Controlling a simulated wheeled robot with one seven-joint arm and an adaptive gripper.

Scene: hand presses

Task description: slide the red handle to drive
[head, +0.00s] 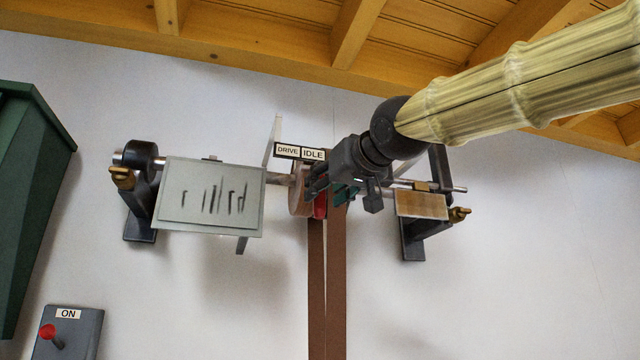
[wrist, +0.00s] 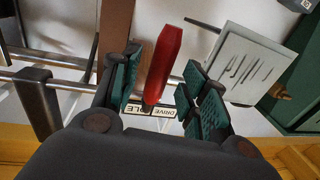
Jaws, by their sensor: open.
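The red handle (head: 320,207) hangs at the middle of the overhead shaft, mostly hidden by my gripper (head: 318,184) in the head view. In the wrist view the red handle (wrist: 165,62) stands between the teal-padded fingers of my gripper (wrist: 164,68). The fingers are open, with a visible gap on both sides of the handle. The DRIVE label (head: 287,150) is left of the IDLE label (head: 313,154) in the head view. In the wrist view the labels appear upside down, with DRIVE (wrist: 166,113) on the right and IDLE partly hidden.
Brown belts (head: 316,275) run down from the shaft. A grey plate (head: 210,196) hangs left of it and a wooden board (head: 421,205) right. Dark brackets (head: 140,205) hold the shaft ends. A red-knobbed ON switch (head: 75,335) and green cabinet (head: 30,190) are at left.

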